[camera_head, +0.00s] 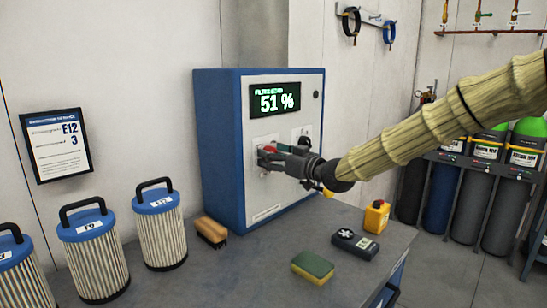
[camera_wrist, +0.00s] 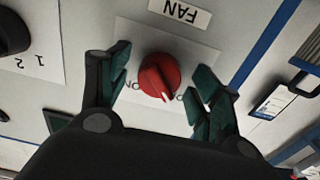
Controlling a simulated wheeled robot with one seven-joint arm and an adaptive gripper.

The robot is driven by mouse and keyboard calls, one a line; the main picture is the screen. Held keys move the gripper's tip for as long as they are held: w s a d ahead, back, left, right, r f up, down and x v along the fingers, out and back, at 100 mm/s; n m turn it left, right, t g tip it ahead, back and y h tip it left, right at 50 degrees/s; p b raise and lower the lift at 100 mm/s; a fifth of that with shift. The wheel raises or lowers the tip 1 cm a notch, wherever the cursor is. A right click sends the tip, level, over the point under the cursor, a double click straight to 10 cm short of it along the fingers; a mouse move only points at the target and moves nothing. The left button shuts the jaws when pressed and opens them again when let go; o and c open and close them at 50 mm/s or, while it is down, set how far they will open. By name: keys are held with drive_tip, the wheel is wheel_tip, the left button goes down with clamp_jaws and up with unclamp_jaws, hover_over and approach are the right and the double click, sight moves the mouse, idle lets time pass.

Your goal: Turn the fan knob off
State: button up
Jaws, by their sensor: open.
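The red fan knob (camera_wrist: 160,76) sits on a white plate (camera_wrist: 205,58) under an upside-down FAN label (camera_wrist: 180,11) in the wrist view. Its white pointer line points toward the bottom of that picture; the position lettering is partly covered. My gripper (camera_wrist: 164,62) is open, with one finger on each side of the knob and a gap visible on both sides. In the head view my gripper (camera_head: 268,158) is at the front of the blue and white cabinet (camera_head: 222,150), and the red knob (camera_head: 270,149) shows just above the fingers.
The cabinet display (camera_head: 275,100) reads 51 %. A black knob (camera_wrist: 12,32) marked 1 and 2 is beside the fan plate.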

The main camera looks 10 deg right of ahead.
drive_tip(key=v, duration=1.2)
